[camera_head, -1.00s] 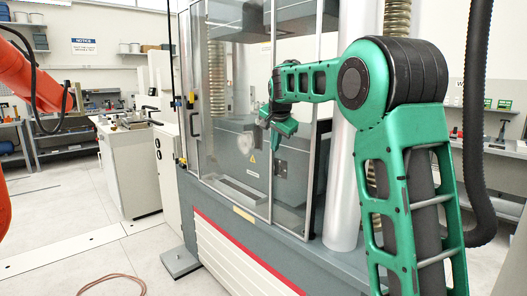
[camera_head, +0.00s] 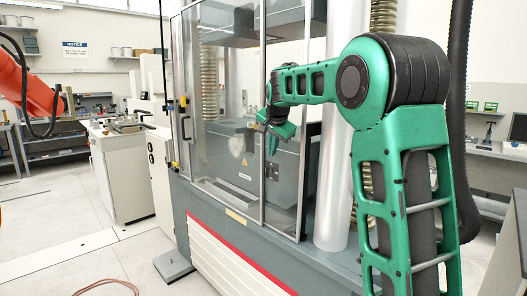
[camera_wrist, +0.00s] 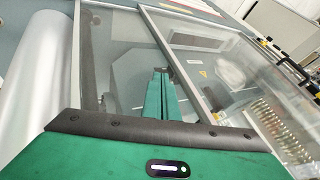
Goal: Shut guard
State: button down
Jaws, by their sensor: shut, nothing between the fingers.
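The guard (camera_head: 220,130) is a set of clear panels in grey metal frames on the front of the testing machine (camera_head: 232,252). An upright frame bar (camera_head: 263,110) divides its wide left panel from a narrower right part. My gripper (camera_head: 280,132) is in front of the guard, just right of this bar. In the wrist view my shut, empty green fingers (camera_wrist: 160,88) point at the glazing between two frame bars, and the guard panel (camera_wrist: 225,60) lies to their right. I cannot tell whether the fingers touch a frame, or how far the guard is open.
A silvery column (camera_head: 334,170) stands right of the guard, close to my arm. A grey foot plate (camera_head: 174,265) and a hose (camera_head: 105,287) lie on the floor. An orange robot arm (camera_head: 30,85) is at the far left, near a white cabinet (camera_head: 125,175).

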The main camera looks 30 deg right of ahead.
jog(key=v, duration=0.9)
jog(key=shift+r, duration=0.3)
jog(key=s+d+f+n+g, duration=0.2)
jog(key=s+f, duration=0.5)
jog(key=s, duration=0.5)
jog(key=s+d+f+n+g, duration=0.1)
jog(key=s+d+f+g, duration=0.1)
jog(key=s+f, duration=0.8)
jog(key=s+a+f+n+g+y, duration=0.1)
jog(key=s+f, duration=0.4)
jog(key=s, duration=0.6)
jog(key=s+a+f+n+g+y, duration=0.1)
jog(key=s+a+f, duration=0.3)
jog(key=s, duration=0.8)
notch_tip(320, 180, down, 2)
jog(key=shift+a+f+n+g+y, duration=0.2)
jog(key=shift+n+g+y, duration=0.25)
jog(key=shift+n, duration=0.45)
jog(key=shift+s, duration=0.15)
jog(key=shift+w+f, duration=0.25)
jog(key=shift+w, duration=0.4)
